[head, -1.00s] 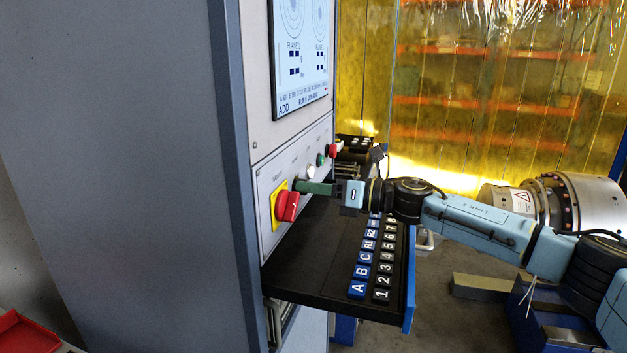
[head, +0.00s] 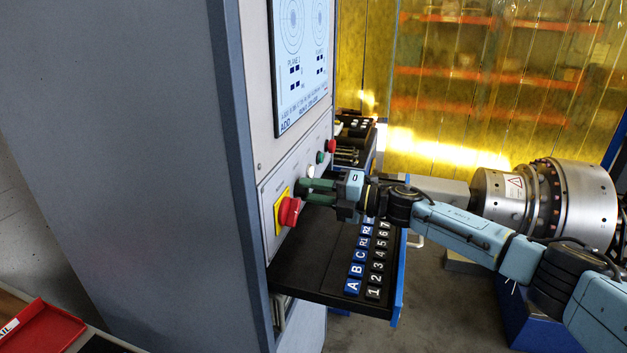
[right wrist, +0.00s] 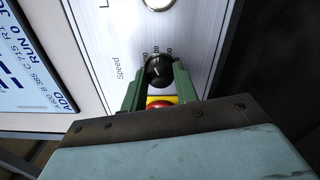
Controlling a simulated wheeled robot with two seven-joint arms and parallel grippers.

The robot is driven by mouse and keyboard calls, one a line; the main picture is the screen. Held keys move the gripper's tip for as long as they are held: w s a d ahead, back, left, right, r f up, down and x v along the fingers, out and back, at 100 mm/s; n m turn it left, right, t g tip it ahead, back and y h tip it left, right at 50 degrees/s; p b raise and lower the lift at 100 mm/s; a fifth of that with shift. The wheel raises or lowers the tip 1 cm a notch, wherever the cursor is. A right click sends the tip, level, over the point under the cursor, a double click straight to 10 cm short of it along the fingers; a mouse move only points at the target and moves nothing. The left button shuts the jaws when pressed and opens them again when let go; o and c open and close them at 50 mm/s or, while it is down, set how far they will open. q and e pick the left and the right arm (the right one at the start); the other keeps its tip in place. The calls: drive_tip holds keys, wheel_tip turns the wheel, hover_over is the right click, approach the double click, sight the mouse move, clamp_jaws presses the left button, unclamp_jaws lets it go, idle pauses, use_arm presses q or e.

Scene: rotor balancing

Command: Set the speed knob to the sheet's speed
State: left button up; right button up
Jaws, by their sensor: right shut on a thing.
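The black speed knob (right wrist: 158,70) sits on the pale control panel, with the "Speed" label beside it in the right wrist view. My right gripper (right wrist: 157,88) has its green fingers on either side of the knob and is shut on it. In the head view my right gripper (head: 306,191) reaches the panel from the right, and its fingers hide the knob. The number marks around the knob are partly covered, so the setting cannot be read. My left gripper is not in view.
A red knob on a yellow plate (head: 288,211) is close to the fingers. White, green and red (head: 332,146) buttons lie farther along the panel. A screen (head: 303,65) is above. A black shelf with lettered and numbered blocks (head: 354,286) juts out below.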

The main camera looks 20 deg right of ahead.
sight(295, 147)
drive_tip(key=m+p, duration=0.3)
drive_tip(key=m, duration=0.2)
drive_tip(key=shift+r+m+p, duration=0.1)
drive_tip(key=shift+m+p, duration=0.2)
drive_tip(key=shift+p, duration=0.1)
drive_tip(key=m+p, duration=0.2)
drive_tip(key=m, duration=0.2)
drive_tip(key=shift+m, duration=0.3)
drive_tip(key=shift+m+p, duration=0.3)
drive_tip(key=o, duration=1)
drive_tip(key=shift+c, duration=0.2)
wheel_tip(295, 147, up, 10)
